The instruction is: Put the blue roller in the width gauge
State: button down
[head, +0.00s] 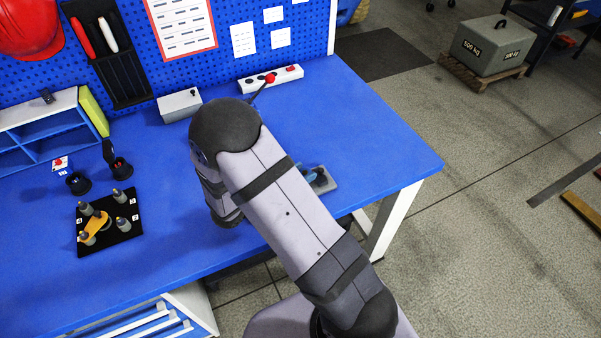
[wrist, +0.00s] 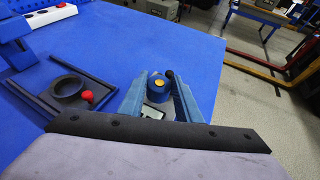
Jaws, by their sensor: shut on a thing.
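The blue roller (wrist: 158,86), with an orange centre, sits between the two blue fingers of my gripper (wrist: 160,94) in the wrist view. The gripper is shut on it. Below and around it is a grey block with a small pale panel (wrist: 193,113), which looks like the width gauge; the fingers hide much of it. I cannot tell whether the roller is seated in it or just above it. In the head view the grey base (head: 325,184) shows just right of my arm, with blue finger parts over it. My arm hides the rest.
A black frame with a ring (wrist: 68,88) and a red knob (wrist: 87,95) lies left of the gripper in the wrist view. A black board with several grey pegs (head: 123,228) stands at the left of the table. The table is clear toward its right edge.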

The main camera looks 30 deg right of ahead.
jog(key=shift+f+b, duration=0.3)
jog(key=shift+f, duration=0.15)
jog(key=c, duration=1.3)
grip_release()
jog(key=shift+r, duration=0.1)
